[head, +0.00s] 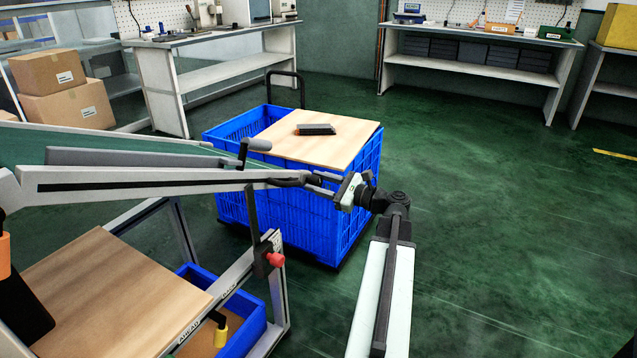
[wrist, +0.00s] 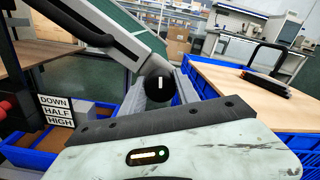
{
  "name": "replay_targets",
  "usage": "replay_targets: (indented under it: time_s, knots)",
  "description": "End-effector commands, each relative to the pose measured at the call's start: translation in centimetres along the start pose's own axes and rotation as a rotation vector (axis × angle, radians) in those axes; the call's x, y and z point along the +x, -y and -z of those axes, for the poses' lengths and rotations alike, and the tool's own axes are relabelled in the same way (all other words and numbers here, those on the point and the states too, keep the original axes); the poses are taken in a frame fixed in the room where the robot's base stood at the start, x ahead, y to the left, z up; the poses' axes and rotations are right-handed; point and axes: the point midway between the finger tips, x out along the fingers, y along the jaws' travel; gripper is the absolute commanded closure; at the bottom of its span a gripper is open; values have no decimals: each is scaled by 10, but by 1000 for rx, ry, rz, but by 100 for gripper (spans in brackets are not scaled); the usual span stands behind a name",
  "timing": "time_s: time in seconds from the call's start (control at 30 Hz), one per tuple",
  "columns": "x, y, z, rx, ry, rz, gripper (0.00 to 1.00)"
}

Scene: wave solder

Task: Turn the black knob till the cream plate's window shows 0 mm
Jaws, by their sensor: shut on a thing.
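The black knob (wrist: 159,88) shows in the wrist view as a round dark face with a short upright white mark, at the end of a pale grey rail. In the head view the same rail end is dark and small, close to my gripper (head: 318,183). My gripper reaches in from the right and is shut there on the black knob.
A crank with a grey grip (head: 258,145) stands on the rail, left of my gripper. A red knob (head: 275,260) is on the frame below. A blue crate (head: 345,220) with a wooden board (head: 345,140) stands behind. Open green floor lies right. A DOWN, HALF, HIGH sign (wrist: 57,111) is left.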

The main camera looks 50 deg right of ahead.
Motion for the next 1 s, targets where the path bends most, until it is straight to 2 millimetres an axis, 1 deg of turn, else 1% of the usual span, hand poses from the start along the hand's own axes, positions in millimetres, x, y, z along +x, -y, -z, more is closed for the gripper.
replay_targets:
  time_s: [0.6, 0.8, 1.0]
  knots:
    - [0, -1, 1, -562, -1, 2, 100]
    - [0, -1, 1, -705, -1, 2, 100]
    - [0, -2, 1, -803, -1, 1, 100]
